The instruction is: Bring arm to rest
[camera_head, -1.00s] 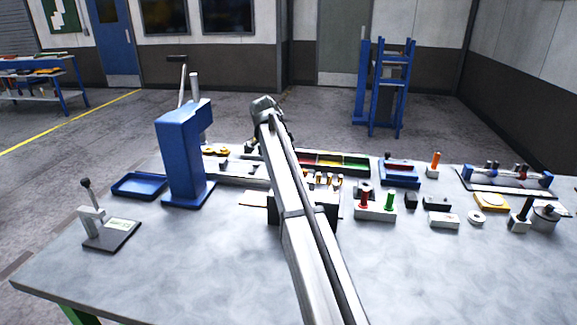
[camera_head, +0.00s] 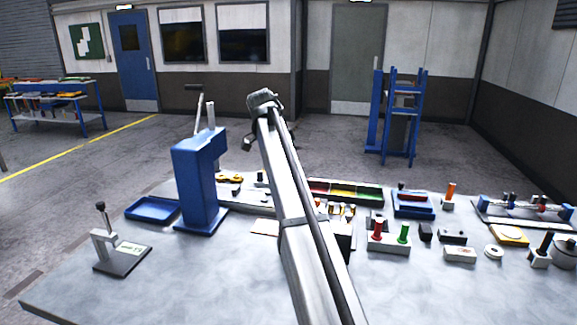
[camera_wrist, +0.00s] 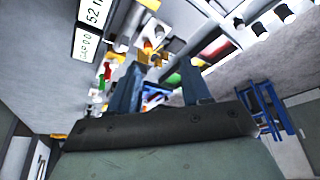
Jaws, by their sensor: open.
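My arm reaches up from the bottom of the head view and stands over the middle of the bench (camera_head: 150,290). Its far end bends down behind the arm, so the fingers barely show there. In the wrist view, my gripper (camera_wrist: 160,88) shows two dark fingers spread apart with nothing held between them. The bench items appear beyond and around the fingers, at some distance.
A blue press (camera_head: 198,185) stands left of my arm, beside a blue tray (camera_head: 152,209) and a small gauge stand (camera_head: 122,258). Right of it are a block with red and green pegs (camera_head: 388,243) and a blue fixture (camera_head: 413,206). The front left of the bench is clear.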

